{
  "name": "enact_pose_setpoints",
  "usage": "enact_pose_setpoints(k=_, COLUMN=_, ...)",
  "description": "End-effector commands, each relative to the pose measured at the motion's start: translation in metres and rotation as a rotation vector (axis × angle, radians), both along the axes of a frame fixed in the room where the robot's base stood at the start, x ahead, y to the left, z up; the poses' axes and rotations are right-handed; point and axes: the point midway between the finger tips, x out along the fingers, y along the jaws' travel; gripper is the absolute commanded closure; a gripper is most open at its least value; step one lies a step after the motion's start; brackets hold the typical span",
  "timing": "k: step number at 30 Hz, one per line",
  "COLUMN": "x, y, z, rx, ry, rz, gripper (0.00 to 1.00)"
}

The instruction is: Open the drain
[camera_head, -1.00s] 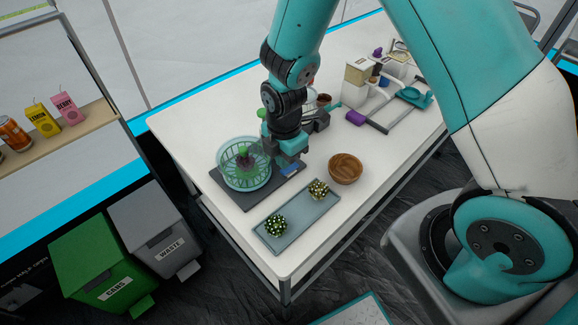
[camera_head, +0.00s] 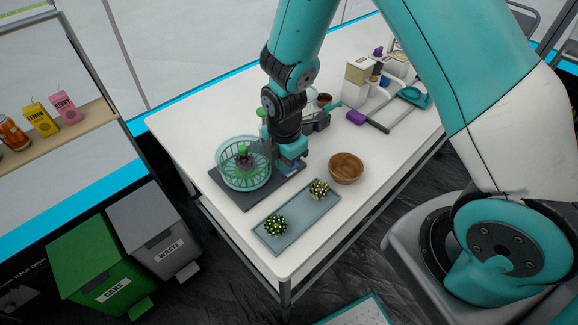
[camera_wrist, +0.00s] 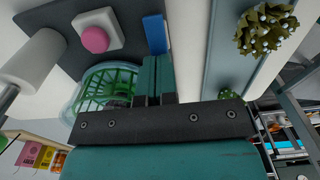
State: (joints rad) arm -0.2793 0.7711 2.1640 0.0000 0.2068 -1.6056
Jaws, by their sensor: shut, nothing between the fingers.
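A clear round bowl with a green slatted basket (camera_head: 230,178) stands on a dark base plate (camera_head: 232,197) on the white table. A purple and green item (camera_head: 245,160) lies in the basket. The wrist view shows the basket (camera_wrist: 98,92), a pink round button on a white square (camera_wrist: 95,38), and a blue block (camera_wrist: 155,34) on the dark plate. My gripper (camera_head: 281,171) is at the plate's right side, beside the bowl. Its fingers (camera_wrist: 154,62) are together and empty, with their tips close to the blue block; contact cannot be told. No part is plainly marked as the drain.
A grey tray (camera_head: 290,232) with two spotted cactus-like plants lies in front of the plate. A wooden bowl (camera_head: 346,168) stands to its right. Boxes and a purple block (camera_head: 356,117) stand farther back. Bins are left of the table.

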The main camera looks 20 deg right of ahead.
Motion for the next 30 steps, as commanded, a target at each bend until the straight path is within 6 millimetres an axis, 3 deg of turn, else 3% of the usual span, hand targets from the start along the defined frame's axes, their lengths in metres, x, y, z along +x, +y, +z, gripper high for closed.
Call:
enact_pose_setpoints(k=19, x=0.000, y=0.000, z=-0.011, rx=0.000, ry=0.000, rz=0.000, gripper=1.00)
enact_pose_setpoints(k=30, x=0.000, y=0.000, z=0.011, rx=0.000, ry=-0.001, rz=0.000, gripper=1.00)
